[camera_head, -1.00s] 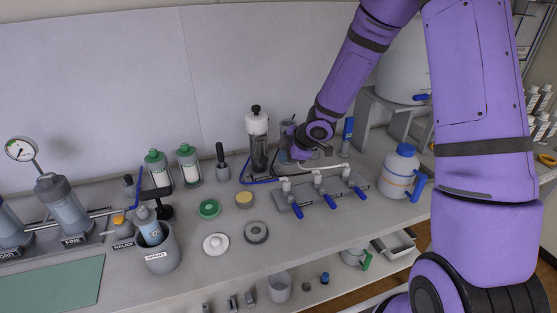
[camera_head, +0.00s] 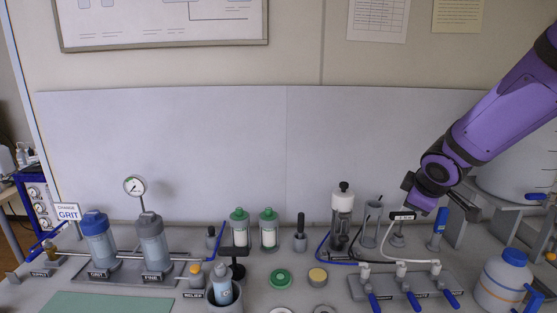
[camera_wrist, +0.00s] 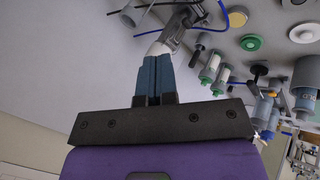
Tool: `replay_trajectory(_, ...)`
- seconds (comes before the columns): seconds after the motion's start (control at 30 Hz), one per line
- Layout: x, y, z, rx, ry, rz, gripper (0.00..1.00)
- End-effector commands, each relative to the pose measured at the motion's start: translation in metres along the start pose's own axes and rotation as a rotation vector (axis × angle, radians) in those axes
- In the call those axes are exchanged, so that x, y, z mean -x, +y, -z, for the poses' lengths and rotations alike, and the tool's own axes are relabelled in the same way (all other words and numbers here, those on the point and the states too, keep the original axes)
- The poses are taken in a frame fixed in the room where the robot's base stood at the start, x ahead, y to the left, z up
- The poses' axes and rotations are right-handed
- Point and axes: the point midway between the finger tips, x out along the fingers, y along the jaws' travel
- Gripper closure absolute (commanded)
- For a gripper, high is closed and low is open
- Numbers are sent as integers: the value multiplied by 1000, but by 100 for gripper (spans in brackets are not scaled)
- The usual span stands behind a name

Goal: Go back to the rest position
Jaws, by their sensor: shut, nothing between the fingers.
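My gripper (camera_wrist: 157,62) shows in the wrist view with its two blue-grey fingers pressed together and nothing between them. In the head view my gripper's dark hand hangs from the purple arm at the right, over the back of the bench. It is above the valve manifold (camera_head: 390,286) and near the blue-capped tube (camera_head: 438,230). The fingertips are hard to make out there, and I cannot tell how close they are to the small labelled stand (camera_head: 398,238) below.
A glass cylinder with a white top (camera_head: 341,215), green-capped bottles (camera_head: 268,230) and a pressure gauge (camera_head: 134,187) line the bench. A blue-lidded white jug (camera_head: 502,282) and a large white tank (camera_head: 515,180) stand right. The air before the back panel (camera_head: 200,140) is clear.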

Motion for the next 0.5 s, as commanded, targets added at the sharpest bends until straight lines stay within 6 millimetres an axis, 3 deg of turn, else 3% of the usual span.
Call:
replay_trajectory(0.03,19,2,-4,-46,-19,-20,100)
replay_trajectory(0.27,92,-6,-28,-291,-91,-57,100)
replay_trajectory(0.5,161,-34,-54,-553,-120,-37,100)
